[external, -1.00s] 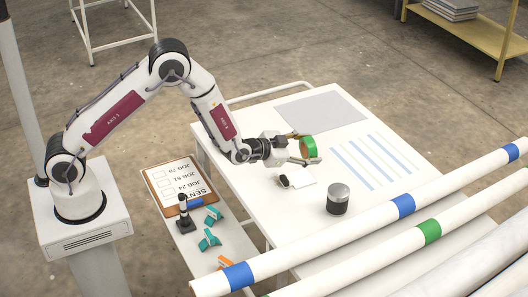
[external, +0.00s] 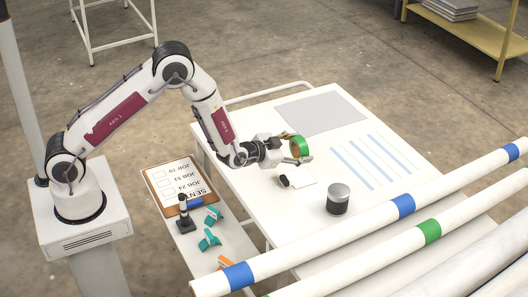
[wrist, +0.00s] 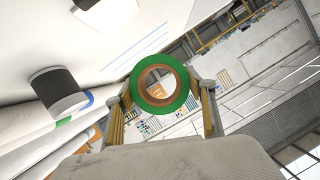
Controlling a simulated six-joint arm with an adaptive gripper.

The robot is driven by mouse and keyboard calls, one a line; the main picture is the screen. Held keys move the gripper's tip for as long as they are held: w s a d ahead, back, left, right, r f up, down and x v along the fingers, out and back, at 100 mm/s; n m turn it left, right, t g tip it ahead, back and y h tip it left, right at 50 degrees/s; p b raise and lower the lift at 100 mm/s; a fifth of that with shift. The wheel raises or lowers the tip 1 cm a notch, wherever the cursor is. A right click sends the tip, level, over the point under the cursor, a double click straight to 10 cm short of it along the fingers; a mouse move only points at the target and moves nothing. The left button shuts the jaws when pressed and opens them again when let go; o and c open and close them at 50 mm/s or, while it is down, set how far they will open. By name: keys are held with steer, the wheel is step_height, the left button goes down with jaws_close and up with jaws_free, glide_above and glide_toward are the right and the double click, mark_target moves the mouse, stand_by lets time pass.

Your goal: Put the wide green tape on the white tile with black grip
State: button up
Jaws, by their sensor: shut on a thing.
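The wide green tape (external: 301,147) is a green roll with a brown core. My gripper (external: 292,151) is shut on it and holds it above the white table, near the white tile. In the wrist view the tape (wrist: 159,89) sits between the two fingers with its round face and open core showing. The white tile with black grip (external: 300,178) lies on the table just below and in front of my gripper. Its black grip (external: 284,181) is at its left end. The tile's edge shows at the top of the wrist view (wrist: 108,14).
A dark cylinder with a silver top (external: 338,198) stands on the table (external: 262,128) right of the tile. A grey sheet (external: 321,111) and blue strips (external: 366,162) lie farther back. White rolls (external: 345,238) run along the front. A clipboard (external: 177,185) and small clamps (external: 209,238) lie left.

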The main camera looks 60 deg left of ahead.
steer(key=shift+f, duration=2.45)
steer(key=shift+f, duration=0.1)
steer(key=shift+f, duration=1.75)
steer(key=shift+f, duration=0.2)
steer(key=o, duration=1.1)
steer(key=shift+r, duration=0.15)
steer(key=shift+s, duration=0.1)
steer(key=shift+v, duration=5.9)
